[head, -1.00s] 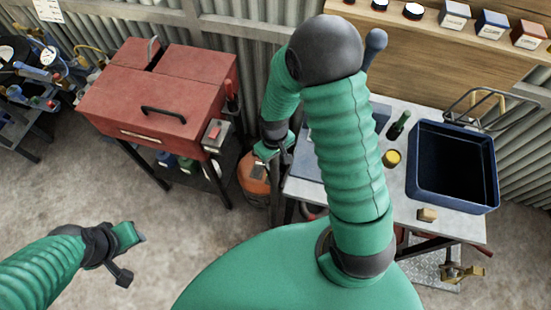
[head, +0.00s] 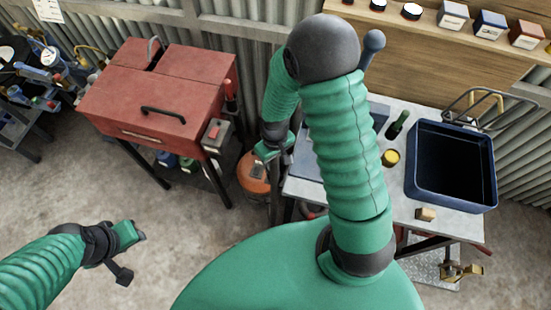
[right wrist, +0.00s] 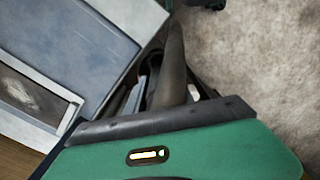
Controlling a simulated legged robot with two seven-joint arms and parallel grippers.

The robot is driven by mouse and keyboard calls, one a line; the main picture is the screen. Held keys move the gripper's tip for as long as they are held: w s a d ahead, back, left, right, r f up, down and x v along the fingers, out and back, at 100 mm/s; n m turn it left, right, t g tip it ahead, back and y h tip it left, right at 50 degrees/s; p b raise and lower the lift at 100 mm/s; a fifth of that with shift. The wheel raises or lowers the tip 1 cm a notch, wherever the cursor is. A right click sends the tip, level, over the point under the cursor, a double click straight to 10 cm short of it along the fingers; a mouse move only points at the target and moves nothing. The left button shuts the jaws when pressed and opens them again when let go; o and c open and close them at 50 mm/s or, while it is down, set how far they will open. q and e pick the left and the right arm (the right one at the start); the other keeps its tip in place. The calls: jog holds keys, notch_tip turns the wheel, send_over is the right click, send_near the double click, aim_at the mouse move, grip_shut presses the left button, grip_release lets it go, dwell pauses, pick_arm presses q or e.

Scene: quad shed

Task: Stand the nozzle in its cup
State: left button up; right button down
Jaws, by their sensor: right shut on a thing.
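My right gripper (head: 270,152) hangs beside the left end of the workbench, above and next to an orange rounded thing on the floor. In the right wrist view, it is shut on a dark grey tube (right wrist: 174,62), which looks like the nozzle. The tube's lower end is hidden or too small to make out. In the head view my arm hides part of the bench. I cannot pick out the nozzle's cup with certainty. My left gripper (head: 138,236) is low at the left over bare floor, apart from everything; its jaws are too small to read.
The grey workbench (head: 410,212) carries a blue bin (head: 452,205), a dark green bottle (head: 398,124), a yellow-topped jar (head: 390,157) and a small tan block (head: 425,214). A red tool chest (head: 165,90) stands left of the orange thing (head: 253,175). The floor at front left is clear.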

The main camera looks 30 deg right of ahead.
jog(key=shift+d+f, duration=0.15)
jog(key=shift+f, duration=0.05)
jog(key=shift+f+b, duration=0.4)
jog(key=c, duration=1.4)
grip_release()
notch_tip(320, 180, up, 11)
jog(key=p, duration=1)
jog(key=shift+r, duration=0.1)
